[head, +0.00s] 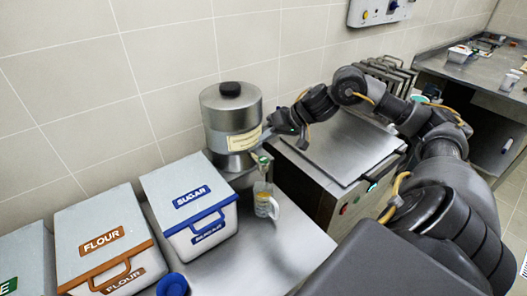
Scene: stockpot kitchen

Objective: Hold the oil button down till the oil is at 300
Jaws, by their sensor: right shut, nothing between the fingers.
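A steel dispenser (223,115) with a black knob on its lid and a cream label stands against the tiled wall. A clear measuring jug (265,203) with some yellowish content low in it stands on the counter just in front of it, near a small green part (262,160). My right gripper (272,121) is shut and empty at the dispenser's right side, near the label's right end. I cannot tell whether it touches the dispenser. The oil level is too small to read. My left gripper is out of view.
A sugar bin (185,180) and a flour bin (100,236) stand left of the jug. A blue round object (172,285) is at the front. A steel appliance (340,147) lies under my right arm. The steel counter (285,245) is clear right of the jug.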

